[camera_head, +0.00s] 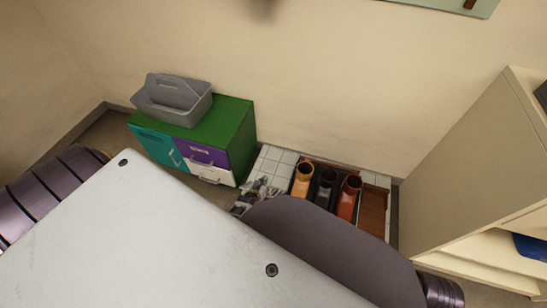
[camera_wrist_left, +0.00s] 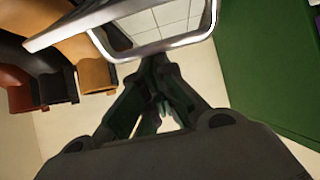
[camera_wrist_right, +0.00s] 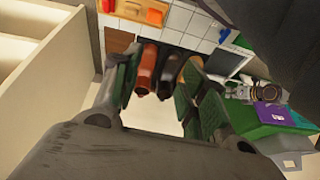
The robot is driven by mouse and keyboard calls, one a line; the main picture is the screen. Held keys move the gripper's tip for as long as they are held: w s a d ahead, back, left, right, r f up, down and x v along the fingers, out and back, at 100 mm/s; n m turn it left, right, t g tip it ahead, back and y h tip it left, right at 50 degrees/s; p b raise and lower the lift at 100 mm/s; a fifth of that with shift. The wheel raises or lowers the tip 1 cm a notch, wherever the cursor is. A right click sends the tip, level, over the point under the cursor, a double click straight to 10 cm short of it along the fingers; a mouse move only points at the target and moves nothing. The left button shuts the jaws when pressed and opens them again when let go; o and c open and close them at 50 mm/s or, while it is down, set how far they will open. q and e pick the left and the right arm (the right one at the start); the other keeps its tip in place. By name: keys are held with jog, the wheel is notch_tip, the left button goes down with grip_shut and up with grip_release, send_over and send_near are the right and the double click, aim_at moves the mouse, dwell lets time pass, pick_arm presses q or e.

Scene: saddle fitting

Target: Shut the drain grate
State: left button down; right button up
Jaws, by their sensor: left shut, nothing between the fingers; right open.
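A silver, rounded metal frame (camera_wrist_left: 160,45) stands close before my left gripper (camera_wrist_left: 155,68) in the left wrist view, with white tiles seen through it. I take it for the drain grate, raised. The left fingers are shut and empty, their tips at its near edge; I cannot tell whether they touch. In the head view the left gripper (camera_head: 258,190) is low over the tiles beside the green cabinet; the grate there is hard to make out. A dark silver-rimmed square (camera_wrist_right: 226,62) lies on the tiles in the right wrist view. My right gripper (camera_wrist_right: 160,72) is open and empty.
Yellow (camera_head: 303,178), black (camera_head: 325,186) and red-brown (camera_head: 348,196) boots stand right of the left gripper. A green cabinet (camera_head: 232,118) with a grey caddy (camera_head: 172,100) stands left. A cream shelf unit (camera_head: 470,165) stands right. An orange tray (camera_wrist_right: 142,12) shows in the right wrist view.

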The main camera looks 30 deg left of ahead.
pick_arm(q)
jog(key=shift+s+d+f+t, duration=0.15)
jog(key=shift+s+f+t, duration=0.2)
jog(key=shift+s+t, duration=0.2)
jog(key=shift+s+d+f+b, duration=0.15)
jog(key=shift+s+f+b, duration=0.25)
jog(key=shift+s, duration=0.2)
jog(key=shift+s+d+f+b, duration=0.2)
jog(key=shift+s+f+b, duration=0.3)
jog(key=shift+s, duration=0.35)
jog(key=s+f+b, duration=0.1)
jog(key=s+f, duration=0.1)
jog(key=f, duration=0.1)
jog(key=s+d+f+b, duration=0.1)
jog(key=s+f+b, duration=0.1)
jog(key=f, duration=0.1)
jog(key=s+f+b, duration=0.2)
jog(key=s+f, duration=0.1)
jog(key=shift+d+f, duration=0.35)
jog(key=shift+s+f+b, duration=0.3)
jog(key=shift+f+b, duration=0.4)
jog(key=shift+f, duration=0.05)
pick_arm(e)
jog(key=a+f+m+t+y, duration=0.1)
jog(key=a+f+t+y, duration=0.1)
jog(key=f, duration=1.4)
jog(key=shift+a+t+y, duration=0.3)
jog(key=shift+a+t, duration=0.1)
jog(key=shift+a, duration=0.4)
jog(key=shift+f, duration=0.1)
